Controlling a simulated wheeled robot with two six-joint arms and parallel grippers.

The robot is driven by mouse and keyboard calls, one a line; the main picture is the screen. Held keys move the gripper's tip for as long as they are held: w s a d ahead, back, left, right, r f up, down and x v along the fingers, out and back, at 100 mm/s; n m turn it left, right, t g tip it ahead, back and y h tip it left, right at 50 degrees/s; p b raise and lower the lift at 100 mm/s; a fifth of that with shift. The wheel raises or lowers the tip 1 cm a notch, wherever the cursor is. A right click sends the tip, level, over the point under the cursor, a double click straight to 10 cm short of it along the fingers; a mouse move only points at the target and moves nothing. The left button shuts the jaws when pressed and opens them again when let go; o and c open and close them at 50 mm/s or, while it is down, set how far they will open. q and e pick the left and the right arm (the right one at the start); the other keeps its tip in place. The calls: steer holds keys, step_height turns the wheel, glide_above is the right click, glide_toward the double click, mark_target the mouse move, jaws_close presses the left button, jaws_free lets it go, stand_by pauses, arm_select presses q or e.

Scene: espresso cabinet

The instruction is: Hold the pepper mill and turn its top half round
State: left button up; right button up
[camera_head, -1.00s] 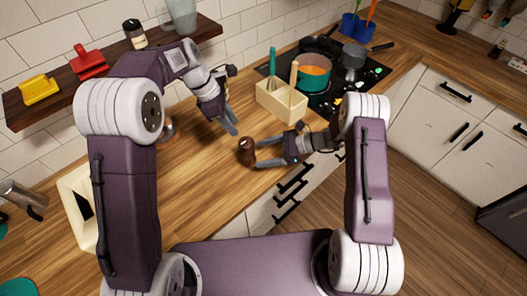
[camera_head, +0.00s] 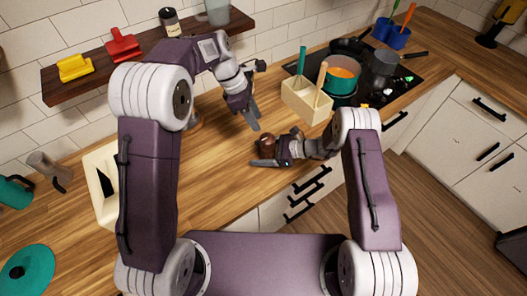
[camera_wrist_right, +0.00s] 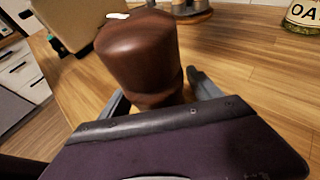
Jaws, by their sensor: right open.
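The pepper mill (camera_head: 267,146) is dark brown, stands upright on the wooden counter, and has a rounded top. In the right wrist view the mill (camera_wrist_right: 140,55) is large and near, between my right gripper's fingers. My right gripper (camera_head: 264,157) is open around the lower part of the mill; a finger shows on either side in the wrist view (camera_wrist_right: 158,95). Whether either finger touches it I cannot tell. My left gripper (camera_head: 252,120) is above the counter, behind and left of the mill, pointing down and apart from it. Its finger gap is unclear.
A wooden utensil box (camera_head: 305,103) stands just behind and right of the mill. The hob (camera_head: 398,88) with pots is farther right. A dark shelf (camera_head: 150,58) hangs on the wall above my left arm. The counter's front edge is close to my right gripper.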

jaws_close()
arm_select(q)
steer(key=o, duration=0.5)
steer(key=shift+o, duration=1.2)
steer(key=a+m, duration=0.1)
steer(key=m, duration=0.1)
steer(key=a+r+m+y, duration=0.1)
steer(key=m, duration=0.2)
steer(key=shift+a+r+y, duration=0.1)
steer(key=shift+y, duration=0.2)
arm_select(e)
steer(key=shift+a, duration=0.1)
arm_select(q)
steer(key=m+y, duration=0.2)
steer(key=m, duration=0.4)
glide_above(268, 137)
arm_select(e)
steer(key=shift+d, duration=0.2)
arm_select(q)
step_height(268, 137, down, 11)
steer(key=shift+s+a+f, duration=0.1)
steer(key=shift+f, duration=0.1)
arm_select(e)
steer(key=shift+a, duration=0.1)
arm_select(q)
steer(key=c, duration=1.4)
